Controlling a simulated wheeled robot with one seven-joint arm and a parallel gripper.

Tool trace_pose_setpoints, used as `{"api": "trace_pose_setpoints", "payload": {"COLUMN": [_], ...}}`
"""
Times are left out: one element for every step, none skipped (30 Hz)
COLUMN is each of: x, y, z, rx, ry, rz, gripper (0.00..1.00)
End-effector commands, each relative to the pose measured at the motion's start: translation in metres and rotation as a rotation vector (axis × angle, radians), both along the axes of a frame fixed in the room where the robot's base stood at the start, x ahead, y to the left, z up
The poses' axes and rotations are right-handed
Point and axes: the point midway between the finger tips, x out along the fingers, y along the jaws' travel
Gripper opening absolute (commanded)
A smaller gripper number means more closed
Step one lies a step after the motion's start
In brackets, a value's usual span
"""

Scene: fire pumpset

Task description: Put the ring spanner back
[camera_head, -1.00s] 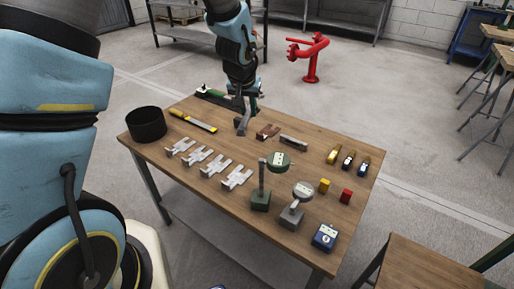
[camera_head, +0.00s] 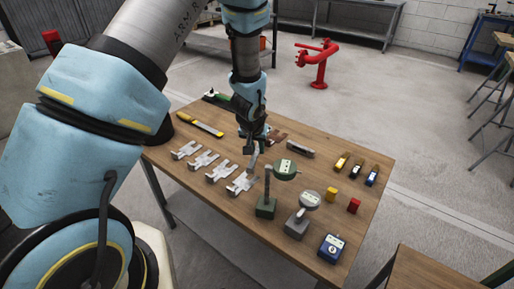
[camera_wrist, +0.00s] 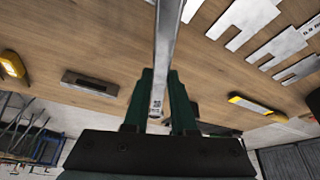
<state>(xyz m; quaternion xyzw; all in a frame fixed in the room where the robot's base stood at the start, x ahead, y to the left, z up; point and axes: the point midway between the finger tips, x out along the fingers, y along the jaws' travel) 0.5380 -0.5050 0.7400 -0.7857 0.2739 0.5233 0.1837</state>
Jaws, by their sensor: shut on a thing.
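The ring spanner is a grey metal bar. In the wrist view its shank (camera_wrist: 164,50) runs up out of the top of the picture, so its far end is hidden. My gripper (camera_wrist: 162,90) has dark green fingers, shut on the spanner's shank. In the head view my gripper (camera_head: 256,141) is above the middle of the wooden table (camera_head: 225,238), with the spanner (camera_head: 252,161) hanging below it near the slotted metal plates. I cannot tell whether the spanner touches the table.
Several slotted plates (camera_head: 203,160) lie in a row. A green stand (camera_head: 266,205), a grey dial stand (camera_head: 297,222) and a blue box (camera_head: 332,247) stand at the front right. A yellow level (camera_head: 207,124) and a grey bar (camera_head: 300,149) lie further back.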

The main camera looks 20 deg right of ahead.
Motion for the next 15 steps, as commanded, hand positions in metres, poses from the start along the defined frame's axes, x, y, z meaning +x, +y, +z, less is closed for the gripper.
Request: {"api": "trace_pose_setpoints", "payload": {"x": [0.0001, 0.0003, 0.0004, 0.0004, 0.0006, 0.0005, 0.0005, 0.0005, 0.0005, 0.0004, 0.0005, 0.0004, 0.0004, 0.0005, 0.0004], "y": [-0.0005, -0.0006, -0.0007, -0.0007, -0.0007, -0.0007, -0.0006, -0.0005, -0.0005, -0.0005, -0.0004, -0.0003, -0.0003, -0.0003, -0.0003], "z": [-0.0019, -0.0026, -0.0029, -0.0029, -0.0029, -0.0028, -0.0028, -0.0028, -0.0033, -0.0041, -0.0053, -0.0068, -0.0078, -0.0086, -0.0099], "rx": [0.0, -0.002, -0.003, -0.003, -0.003, -0.003, -0.003, -0.003, -0.003, -0.003, -0.002, -0.002, -0.002, -0.002, -0.002], "ry": [-0.001, -0.001, -0.002, -0.002, -0.002, -0.002, -0.002, -0.002, -0.002, -0.002, -0.001, -0.001, -0.001, -0.001, -0.001], "rz": [-0.001, 0.0, 0.0, 0.0, 0.0, 0.0, 0.0, 0.0, 0.0, 0.0, 0.0, 0.0, 0.0, 0.0, 0.0], "gripper": [0.0, 0.0, 0.0, 0.0, 0.0, 0.0, 0.0, 0.0, 0.0, 0.0, 0.0, 0.0, 0.0, 0.0, 0.0]}}
